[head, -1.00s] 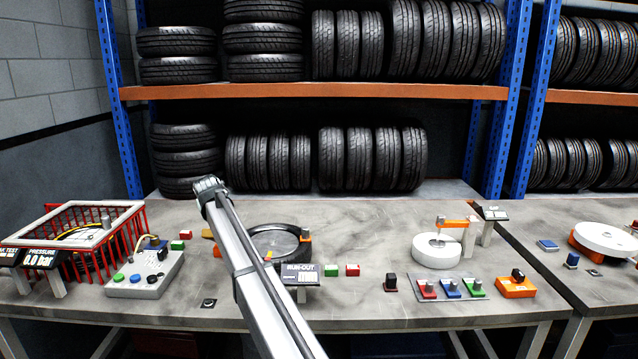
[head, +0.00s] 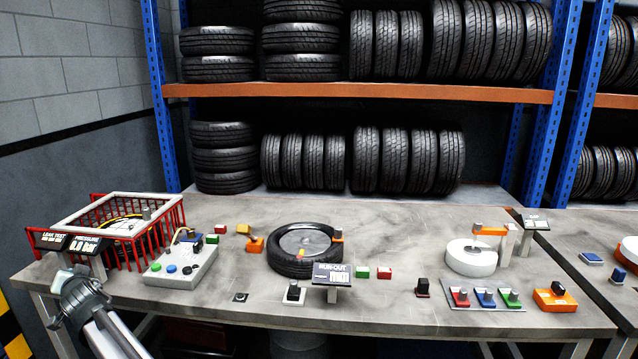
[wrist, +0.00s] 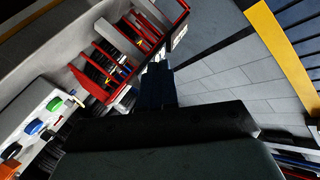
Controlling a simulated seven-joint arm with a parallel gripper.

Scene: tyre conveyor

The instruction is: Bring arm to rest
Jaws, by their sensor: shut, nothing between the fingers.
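My gripper (head: 68,278) is at the lower left in the head view, at the end of my arm, by the front left part of the workbench (head: 380,240). It appears just in front of the leak test display (head: 72,243). In the wrist view my gripper's dark fingers (wrist: 156,85) are together with nothing held, and the dark wrist housing hides much of the lower picture. The red cage (head: 130,228) is just behind my gripper in the head view; it also shows at the upper left in the wrist view (wrist: 125,45).
A button box (head: 180,265) stands right of the cage. A tyre (head: 292,266) lies flat behind the run-out display (head: 332,271). A white disc fixture (head: 470,262) and coloured switches (head: 485,297) are at the right. Tyre racks (head: 350,93) stand behind.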

